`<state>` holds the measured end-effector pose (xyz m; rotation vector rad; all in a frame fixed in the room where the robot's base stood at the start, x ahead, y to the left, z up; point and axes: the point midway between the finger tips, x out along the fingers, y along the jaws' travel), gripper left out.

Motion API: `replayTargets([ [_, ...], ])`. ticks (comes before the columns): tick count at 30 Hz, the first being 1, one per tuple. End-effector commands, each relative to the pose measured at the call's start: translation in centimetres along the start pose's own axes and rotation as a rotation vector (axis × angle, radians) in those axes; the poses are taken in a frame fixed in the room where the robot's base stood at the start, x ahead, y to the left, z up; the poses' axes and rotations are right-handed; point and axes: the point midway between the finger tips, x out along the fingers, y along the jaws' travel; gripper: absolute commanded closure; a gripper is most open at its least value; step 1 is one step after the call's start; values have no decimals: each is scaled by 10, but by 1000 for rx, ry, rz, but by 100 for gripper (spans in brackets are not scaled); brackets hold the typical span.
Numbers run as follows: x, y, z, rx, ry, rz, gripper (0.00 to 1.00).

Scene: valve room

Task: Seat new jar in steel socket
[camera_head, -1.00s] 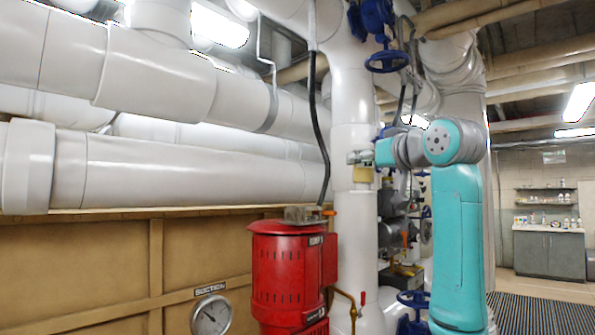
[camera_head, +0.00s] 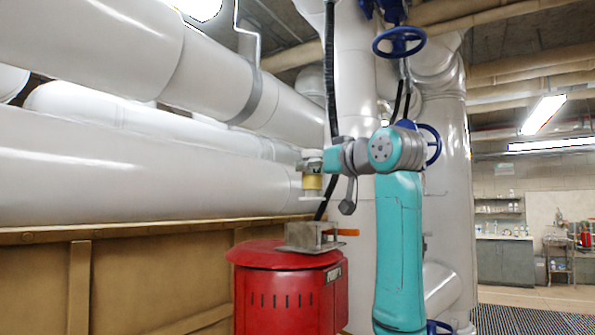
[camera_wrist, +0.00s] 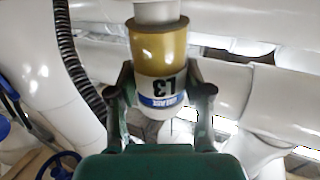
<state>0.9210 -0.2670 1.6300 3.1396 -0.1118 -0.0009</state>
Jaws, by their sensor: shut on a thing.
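The jar (camera_head: 312,184) is yellow-gold in the middle with pale ends. The jar hangs about upright. The steel socket (camera_head: 304,235) is a grey metal block on top of the red pump housing (camera_head: 285,290). In the head view the jar is above the socket with a visible gap. The socket's inside is hidden.
An orange lever (camera_head: 347,232) sticks out at the socket's right. A black hose (camera_head: 330,90) hangs close behind the jar. Large white pipes (camera_head: 150,165) run behind on the left. A blue valve wheel (camera_head: 399,41) is above my arm.

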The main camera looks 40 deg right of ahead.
Motion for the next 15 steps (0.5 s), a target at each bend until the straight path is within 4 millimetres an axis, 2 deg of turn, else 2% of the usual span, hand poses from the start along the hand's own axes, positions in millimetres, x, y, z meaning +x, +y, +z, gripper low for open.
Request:
replayTargets([
  [8, 0, 0, 6, 0, 1, 0, 100],
  [15, 0, 0, 23, 0, 0, 0, 100],
])
